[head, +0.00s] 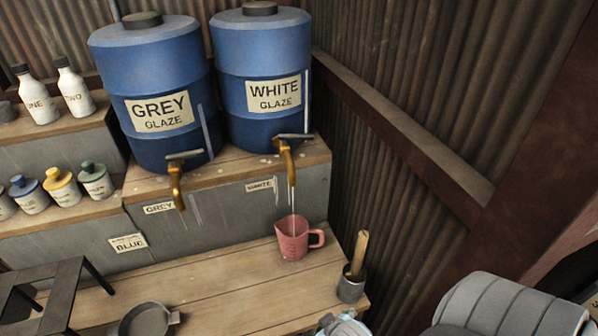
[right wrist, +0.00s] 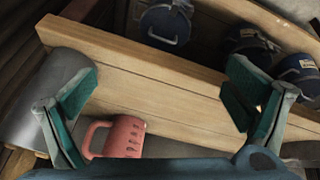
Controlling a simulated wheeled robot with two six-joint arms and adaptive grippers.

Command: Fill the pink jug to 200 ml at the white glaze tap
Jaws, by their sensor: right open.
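The pink jug (head: 292,240) stands upright on the wooden bench below the white glaze tap (head: 287,160), its handle to the right. A thin pale stream (head: 292,197) runs from the tap's spout down to the jug's mouth. The tap's lever (head: 295,136) lies roughly crosswise. The level inside the jug and its marks are too small to read. In the right wrist view the jug (right wrist: 124,137) is low in the picture, partly cut by my gripper's body. My right gripper (right wrist: 163,85) is open and empty, its fingers wide apart. My left gripper is not in view.
The grey glaze barrel (head: 150,75) with its tap (head: 176,185) stands left of the white glaze barrel (head: 262,60). A metal cup (head: 351,287) with a wooden handle stands right of the jug. A pan (head: 146,320) lies front left. Bench left of the jug is clear.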

